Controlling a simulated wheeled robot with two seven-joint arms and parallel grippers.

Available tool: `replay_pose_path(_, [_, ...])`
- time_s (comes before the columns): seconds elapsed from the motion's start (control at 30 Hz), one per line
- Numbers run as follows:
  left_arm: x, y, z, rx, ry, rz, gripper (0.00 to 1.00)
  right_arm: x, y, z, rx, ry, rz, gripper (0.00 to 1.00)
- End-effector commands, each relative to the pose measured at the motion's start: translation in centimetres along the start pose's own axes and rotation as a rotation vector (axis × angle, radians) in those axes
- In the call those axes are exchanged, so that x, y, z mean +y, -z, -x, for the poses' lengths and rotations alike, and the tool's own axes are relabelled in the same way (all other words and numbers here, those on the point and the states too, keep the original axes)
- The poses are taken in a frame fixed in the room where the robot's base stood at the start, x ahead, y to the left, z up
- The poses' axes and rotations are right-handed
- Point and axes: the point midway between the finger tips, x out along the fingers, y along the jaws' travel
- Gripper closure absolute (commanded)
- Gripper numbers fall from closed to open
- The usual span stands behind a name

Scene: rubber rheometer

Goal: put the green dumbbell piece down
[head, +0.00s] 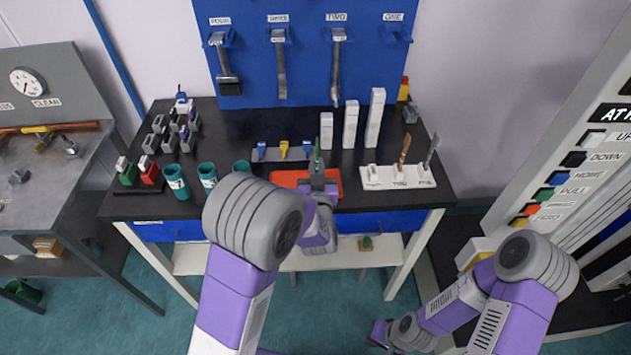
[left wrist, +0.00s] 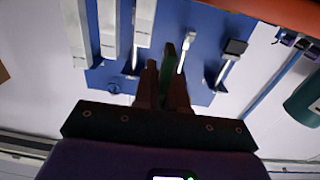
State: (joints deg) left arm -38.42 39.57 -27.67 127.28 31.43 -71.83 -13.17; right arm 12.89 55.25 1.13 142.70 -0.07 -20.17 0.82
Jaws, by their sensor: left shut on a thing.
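The green dumbbell piece (head: 317,155) stands upright in my left gripper (head: 318,178), above or at the red tray (head: 287,178) at the bench's front edge. Contact with the tray cannot be told. In the left wrist view, the green piece (left wrist: 169,62) shows as a dark green strip between the two fingers (left wrist: 162,88) of my left gripper, which is shut on it. My right arm hangs low at the lower right of the head view; its gripper end (head: 380,335) is small and dark, so its jaws cannot be read.
Teal cups (head: 207,176) stand left of the tray. A white stand (head: 398,178) with upright tools is to the right. White blocks (head: 350,125) and a grey rack (head: 270,155) with blue and yellow clips stand behind. A machine with labelled buttons (head: 560,178) is at far right.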

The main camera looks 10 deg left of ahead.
Motion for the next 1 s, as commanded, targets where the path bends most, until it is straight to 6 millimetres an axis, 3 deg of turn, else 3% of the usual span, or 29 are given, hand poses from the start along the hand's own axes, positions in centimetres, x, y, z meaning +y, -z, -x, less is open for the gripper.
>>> replay_pose_path(0.3, [0.0,-3.8,0.0,0.000,-0.001,-0.001,1.00,0.5,0.1,-1.4,0.000,0.000,0.000,1.00])
replay_pose_path(0.73, [0.0,-4.3,0.0,0.001,-0.001,0.001,1.00,0.7,0.1,-1.8,0.000,0.000,0.000,1.00])
replay_pose_path(0.77, [0.0,-4.2,0.0,0.001,-0.001,0.001,0.85,0.6,0.1,-1.7,0.000,0.000,0.000,1.00])
replay_pose_path(0.9, [0.0,-4.1,0.0,0.001,-0.001,0.001,0.64,0.6,0.1,-1.6,0.000,0.000,0.000,1.00])
replay_pose_path(1.0, [0.0,-4.1,0.0,0.001,-0.001,0.001,0.64,0.6,0.1,-1.6,0.000,0.000,0.000,1.00])
